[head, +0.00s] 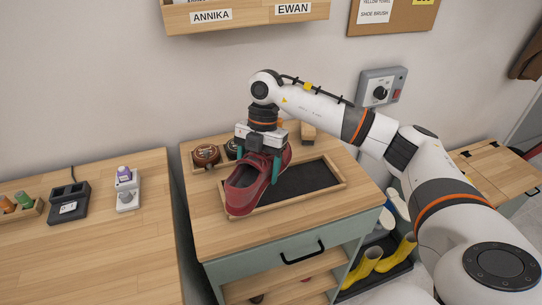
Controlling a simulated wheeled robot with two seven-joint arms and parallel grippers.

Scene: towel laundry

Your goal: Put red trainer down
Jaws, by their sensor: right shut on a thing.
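A red trainer (248,186) is in the head view, at the left part of a shallow wooden tray with a dark mat (308,180) on top of a cabinet. The trainer's toe points toward the front edge. My right gripper (260,170) comes down from above and is shut on the red trainer, with teal fingers showing on both sides. The trainer overlaps the tray's left and front rim in the picture; I cannot tell whether it touches the mat. More red shoe surface shows behind the gripper, partly hidden. My left gripper is not in view.
Round tins (206,155) stand left behind the tray, and a wooden brush-like block (308,132) stands behind it. The left table (100,235) holds a black device (68,203) and a grey stand (125,193). The mat's right half is clear.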

